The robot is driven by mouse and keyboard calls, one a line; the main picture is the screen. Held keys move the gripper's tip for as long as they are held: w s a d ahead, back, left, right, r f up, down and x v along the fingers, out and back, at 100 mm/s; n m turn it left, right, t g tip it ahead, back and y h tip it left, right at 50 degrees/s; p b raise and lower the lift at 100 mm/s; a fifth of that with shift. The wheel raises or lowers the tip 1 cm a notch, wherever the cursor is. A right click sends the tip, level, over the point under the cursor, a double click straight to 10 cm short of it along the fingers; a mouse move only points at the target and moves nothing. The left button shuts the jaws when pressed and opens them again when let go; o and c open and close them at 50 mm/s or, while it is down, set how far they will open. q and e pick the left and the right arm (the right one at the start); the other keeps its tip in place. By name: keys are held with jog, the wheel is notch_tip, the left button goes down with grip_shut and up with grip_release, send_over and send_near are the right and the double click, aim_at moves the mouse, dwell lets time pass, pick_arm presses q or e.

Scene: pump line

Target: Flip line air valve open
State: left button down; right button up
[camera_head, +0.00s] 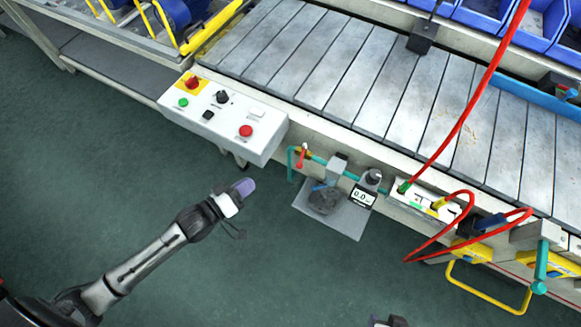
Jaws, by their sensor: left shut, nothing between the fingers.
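A small valve with a red lever (301,157) and a brassy body sits on the teal air pipe (292,165) at the conveyor's front side. The lever points down and slightly left, at an angle to the short pipe run; I cannot tell its exact setting. My left gripper (245,188) is shut and empty, with purple fingertips. It hovers over the green floor, left of and a little below the valve in the picture, touching nothing. A dark part at the bottom edge (387,321) may be my right gripper; it is mostly cut off.
A white control box (222,115) with red, green and black buttons stands above my left gripper. A grey shelf (335,212) with a dark part and a gauge reading 0.0 (362,196) lies right of the valve. Red hoses (458,125) hang over the conveyor (330,70). The floor is clear.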

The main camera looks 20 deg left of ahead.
pick_arm(q)
jog(key=n, duration=0.6)
jog(key=n+b, duration=0.1)
jog(key=b, duration=0.3)
send_near(302, 156)
jog(key=w, duration=0.3)
jog(key=shift+w+d+f+g, duration=0.15)
jog(key=shift+d+f, duration=0.05)
jog(key=shift+d, duration=0.2)
jog(key=shift+w+d+f+g, duration=0.15)
jog(key=shift+d, duration=0.25)
